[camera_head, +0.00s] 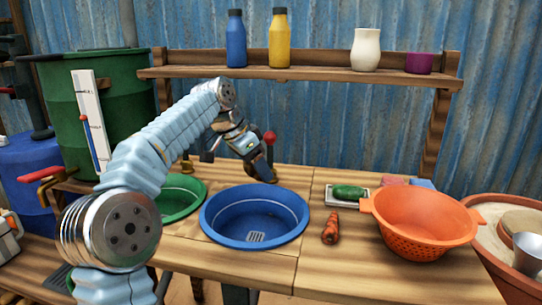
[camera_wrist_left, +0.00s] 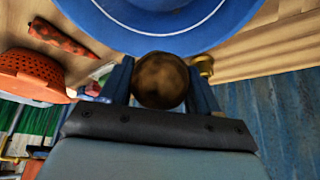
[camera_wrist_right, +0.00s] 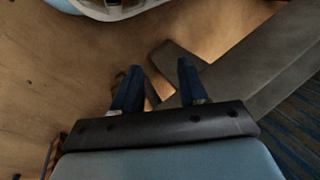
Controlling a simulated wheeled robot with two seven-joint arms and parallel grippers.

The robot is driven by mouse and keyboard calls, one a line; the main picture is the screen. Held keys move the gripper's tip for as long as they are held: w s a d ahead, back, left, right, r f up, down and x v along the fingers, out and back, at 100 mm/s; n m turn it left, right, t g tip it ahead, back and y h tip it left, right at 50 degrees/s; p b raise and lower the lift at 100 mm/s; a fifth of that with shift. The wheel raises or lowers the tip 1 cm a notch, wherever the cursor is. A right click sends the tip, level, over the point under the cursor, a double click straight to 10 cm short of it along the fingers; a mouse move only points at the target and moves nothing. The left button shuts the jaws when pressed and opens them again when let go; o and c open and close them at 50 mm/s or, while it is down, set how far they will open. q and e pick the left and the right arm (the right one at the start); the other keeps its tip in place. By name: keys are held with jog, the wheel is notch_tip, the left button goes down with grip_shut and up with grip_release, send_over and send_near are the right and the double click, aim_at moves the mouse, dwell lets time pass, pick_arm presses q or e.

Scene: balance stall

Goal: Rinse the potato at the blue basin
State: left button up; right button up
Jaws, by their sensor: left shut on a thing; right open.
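The brown potato (camera_wrist_left: 160,80) is held between the two fingers of my left gripper (camera_wrist_left: 160,72) in the left wrist view. In the head view my left gripper (camera_head: 262,172) points down at the back rim of the blue basin (camera_head: 232,226); I cannot make out the potato there. The basin is set into the wooden counter, with a drain grate in its floor. Its rim also shows just beyond the potato in the left wrist view (camera_wrist_left: 185,35). A red knob (camera_head: 270,137) stands right behind the gripper. My right gripper (camera_wrist_right: 159,68) is open and empty in its wrist view.
A green basin (camera_head: 178,200) lies left, partly behind my left arm. Right of the blue basin are a carrot (camera_head: 331,228), a green cucumber (camera_head: 349,191) on a white tray and an orange colander (camera_head: 410,240). A shelf (camera_head: 320,75) with bottles runs behind.

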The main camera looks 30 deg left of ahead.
pick_arm(q)
jog(key=shift+w+f, duration=0.15)
jog(key=shift+w, duration=0.2)
notch_tip(320, 180, down, 15)
jog(key=b, duration=0.3)
jog(key=shift+f+b, duration=0.75)
pick_arm(e)
jog(key=f, duration=0.4)
jog(key=shift+w+d+f, duration=0.1)
jog(key=shift+w+f, duration=0.15)
jog(key=shift+w, duration=0.1)
pick_arm(q)
jog(key=shift+s+a+f, duration=0.1)
jog(key=shift+s+f, duration=0.05)
jog(key=shift+f, duration=0.05)
dwell(0.9)
